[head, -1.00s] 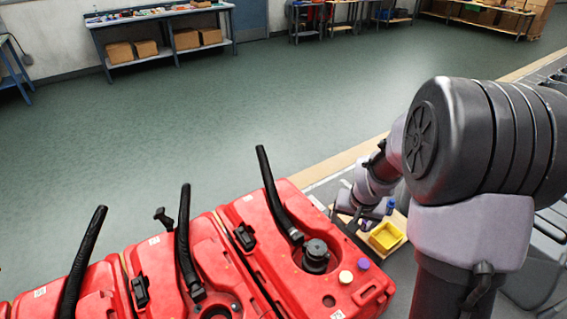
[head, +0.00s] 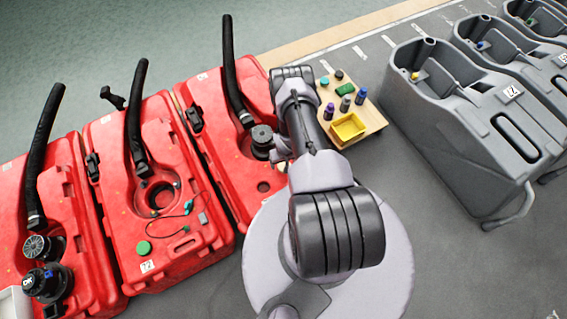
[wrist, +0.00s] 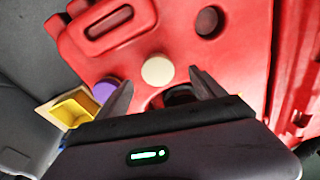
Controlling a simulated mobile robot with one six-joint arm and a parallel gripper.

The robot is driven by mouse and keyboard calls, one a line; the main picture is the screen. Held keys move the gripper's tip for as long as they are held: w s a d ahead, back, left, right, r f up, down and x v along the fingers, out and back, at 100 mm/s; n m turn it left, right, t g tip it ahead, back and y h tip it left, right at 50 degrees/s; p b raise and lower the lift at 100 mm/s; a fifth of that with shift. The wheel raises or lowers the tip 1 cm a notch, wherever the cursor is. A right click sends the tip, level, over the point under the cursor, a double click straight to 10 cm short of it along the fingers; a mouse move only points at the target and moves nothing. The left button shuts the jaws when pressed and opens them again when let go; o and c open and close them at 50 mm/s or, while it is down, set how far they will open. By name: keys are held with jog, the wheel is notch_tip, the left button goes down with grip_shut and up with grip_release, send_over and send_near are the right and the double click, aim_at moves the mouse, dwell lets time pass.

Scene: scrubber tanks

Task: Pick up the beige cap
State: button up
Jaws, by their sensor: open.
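The beige cap (wrist: 157,70) shows in the wrist view as a round pale disc on the top of a red tank (wrist: 240,60). My gripper (wrist: 161,80) is open above the tank, its two dark fingers pointing toward the cap. The cap appears just beyond and between the fingertips, and nothing is held. The height gap cannot be told. A purple cap (wrist: 106,89) sits left of the beige one, partly behind the left finger.
Red tanks (head: 160,165) with black hoses stand in a row at left. A wooden board with a yellow bin (head: 347,128) and several small bottles lies beyond my arm. Grey tanks (head: 480,120) stand at right.

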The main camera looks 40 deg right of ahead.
jog(key=f+b, duration=0.3)
jog(key=f, duration=0.1)
jog(key=f+b, duration=0.2)
jog(key=shift+w+d+f+b, duration=0.2)
jog(key=shift+w+d+b, duration=0.15)
jog(key=shift+d, duration=0.05)
jog(key=shift+r, duration=0.15)
jog(key=shift+c, duration=0.5)
jog(key=c, duration=1.3)
